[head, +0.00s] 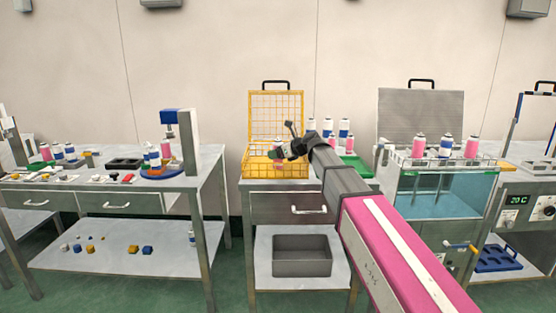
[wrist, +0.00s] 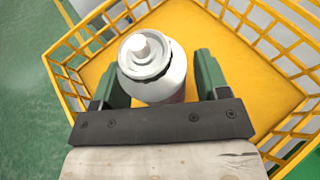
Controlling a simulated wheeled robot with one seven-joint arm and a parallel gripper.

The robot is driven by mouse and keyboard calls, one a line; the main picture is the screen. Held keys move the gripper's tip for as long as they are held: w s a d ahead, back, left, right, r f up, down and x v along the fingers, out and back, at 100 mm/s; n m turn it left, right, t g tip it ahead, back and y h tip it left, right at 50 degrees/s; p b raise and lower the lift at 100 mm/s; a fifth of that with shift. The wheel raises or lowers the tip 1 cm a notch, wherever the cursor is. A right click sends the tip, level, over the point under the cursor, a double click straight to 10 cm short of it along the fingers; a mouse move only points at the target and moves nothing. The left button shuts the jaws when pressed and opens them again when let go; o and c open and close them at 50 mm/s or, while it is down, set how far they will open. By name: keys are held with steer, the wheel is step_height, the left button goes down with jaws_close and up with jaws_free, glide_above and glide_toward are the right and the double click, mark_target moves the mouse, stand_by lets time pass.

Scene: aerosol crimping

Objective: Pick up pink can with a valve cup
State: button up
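A can (wrist: 155,70) with a silver shoulder and a white valve on top stands inside the yellow wire basket (wrist: 75,82). Its side is mostly hidden under the shoulder in the wrist view. In the head view a can (head: 279,143) with some pink on it shows at the basket, beside my gripper (head: 290,149). In the wrist view my gripper (wrist: 160,85) has its green fingers on either side of the can. A narrow gap shows between the can and the right finger, so the fingers look open around it.
The basket's mesh lid (head: 275,112) stands open behind. Several pink and blue-white cans stand in a green tray (head: 355,164) to the right. A water bath (head: 440,190) stands further right. A blue-topped press (head: 175,130) is on the left table.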

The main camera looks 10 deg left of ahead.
steer(key=c, duration=0.8)
steer(key=shift+r, duration=0.1)
